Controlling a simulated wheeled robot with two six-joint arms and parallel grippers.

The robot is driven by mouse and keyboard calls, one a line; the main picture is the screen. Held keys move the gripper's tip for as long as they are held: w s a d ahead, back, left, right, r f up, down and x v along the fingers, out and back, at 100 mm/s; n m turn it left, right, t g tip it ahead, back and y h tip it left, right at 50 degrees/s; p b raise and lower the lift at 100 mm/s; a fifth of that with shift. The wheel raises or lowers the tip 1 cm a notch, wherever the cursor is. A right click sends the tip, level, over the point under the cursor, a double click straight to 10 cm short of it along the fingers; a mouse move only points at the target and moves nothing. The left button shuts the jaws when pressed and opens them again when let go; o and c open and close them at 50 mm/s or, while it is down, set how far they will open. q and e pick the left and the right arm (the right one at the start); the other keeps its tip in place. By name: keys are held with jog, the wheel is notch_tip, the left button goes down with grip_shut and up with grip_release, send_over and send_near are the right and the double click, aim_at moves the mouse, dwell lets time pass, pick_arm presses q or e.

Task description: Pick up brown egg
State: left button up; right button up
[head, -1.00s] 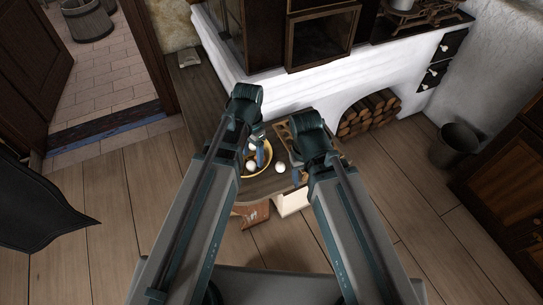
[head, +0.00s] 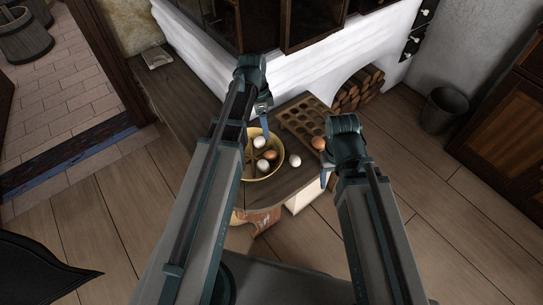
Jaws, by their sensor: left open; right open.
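One brown egg (head: 318,143) lies at the near right edge of the wooden egg tray (head: 292,122), partly beside my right arm; whether it sits in a hollow I cannot tell. Another brown egg (head: 270,155) lies in the yellow bowl (head: 278,167) with two white eggs, one at the top (head: 259,141) and one lower (head: 263,165). My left gripper (head: 262,120) is open above the bowl's far edge, with no egg seen in it. My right gripper (head: 325,173) is open and points down, just below the brown egg by the tray; its fingers are partly hidden by its own arm.
A loose white egg (head: 295,160) lies on the dark wooden bench (head: 300,178) between bowl and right gripper. The white stove wall (head: 270,88) rises behind the bench. A firewood niche (head: 357,90) and a dark bucket (head: 444,110) stand to the right. The right floor is open.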

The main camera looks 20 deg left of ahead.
pick_arm(q)
jog(key=b, duration=0.7)
send_over(270, 152)
jog(key=a, duration=0.1)
notch_tip(270, 152, down, 8)
jog(key=shift+w+r, duration=0.1)
jog(key=shift+f+b, duration=0.2)
jog(key=shift+b, duration=0.2)
jog(key=f+b, duration=0.2)
jog(key=d+f+b, duration=0.1)
jog(key=f+b, duration=0.2)
jog(key=shift+f, duration=0.15)
jog(key=c, duration=0.6)
jog(key=shift+r, duration=0.2)
